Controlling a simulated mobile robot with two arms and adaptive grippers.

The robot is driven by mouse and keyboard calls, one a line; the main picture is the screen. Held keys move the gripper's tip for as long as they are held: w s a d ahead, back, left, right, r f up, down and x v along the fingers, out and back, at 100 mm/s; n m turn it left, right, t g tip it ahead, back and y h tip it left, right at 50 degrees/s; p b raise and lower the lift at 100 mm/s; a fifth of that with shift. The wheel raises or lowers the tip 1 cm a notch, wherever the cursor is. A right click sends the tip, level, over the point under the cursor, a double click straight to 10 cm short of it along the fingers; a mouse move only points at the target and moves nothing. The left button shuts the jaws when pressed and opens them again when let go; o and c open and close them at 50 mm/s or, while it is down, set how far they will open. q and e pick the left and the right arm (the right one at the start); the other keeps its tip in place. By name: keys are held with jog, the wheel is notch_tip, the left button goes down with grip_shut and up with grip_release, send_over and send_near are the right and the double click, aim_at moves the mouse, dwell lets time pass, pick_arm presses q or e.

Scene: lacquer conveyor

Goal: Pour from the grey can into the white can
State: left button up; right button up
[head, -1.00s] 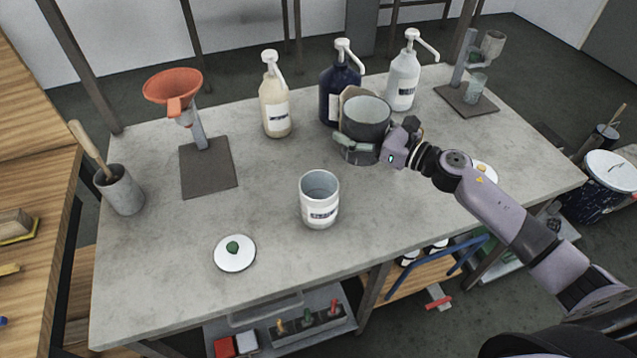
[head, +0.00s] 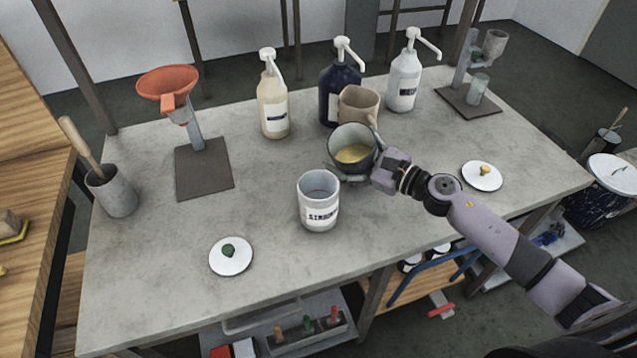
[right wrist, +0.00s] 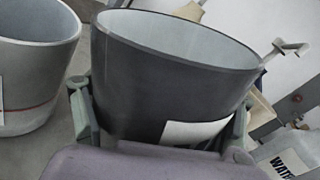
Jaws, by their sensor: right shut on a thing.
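The grey can (head: 347,135) is dark outside with a pale inner wall and holds something yellowish. My right gripper (head: 362,176) is shut on it. The can is tilted towards the viewer in the head view, above the table and just behind and right of the white can. In the right wrist view the grey can (right wrist: 150,75) sits between the fingers. The white can (head: 318,212) stands upright and open on the table, with a dark-lettered label. It also shows at the left of the right wrist view (right wrist: 35,75), apart from the grey can. No stream shows between them. My left gripper is not in view.
A tan mug (head: 358,105) stands behind the grey can, near several pump bottles. An orange funnel stand (head: 168,85) is at left.

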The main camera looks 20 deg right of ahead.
aim_at(342, 133)
jog(key=r+p, duration=0.1)
jog(key=r, duration=0.1)
jog(key=a+r+n+p, duration=0.1)
jog(key=r, duration=0.1)
jog(key=s+r+n+p, duration=0.1)
jog(key=r+p, duration=0.1)
jog(key=shift+a, duration=0.2)
jog(key=shift+w+a+f+n, duration=0.1)
jog(key=shift+f+n, duration=0.25)
jog(key=shift+n, duration=0.05)
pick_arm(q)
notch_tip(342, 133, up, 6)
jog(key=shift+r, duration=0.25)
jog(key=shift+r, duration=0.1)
pick_arm(e)
jog(key=shift+r, duration=0.2)
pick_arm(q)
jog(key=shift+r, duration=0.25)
pick_arm(e)
jog(key=shift+r+n, duration=0.1)
jog(key=shift+n, duration=0.2)
pick_arm(q)
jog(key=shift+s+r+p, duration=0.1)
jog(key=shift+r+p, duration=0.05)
jog(key=shift+p, duration=0.25)
pick_arm(e)
jog(key=shift+s+a+r, duration=0.1)
jog(key=shift+s+r, duration=0.05)
jog(key=shift+s, duration=0.05)
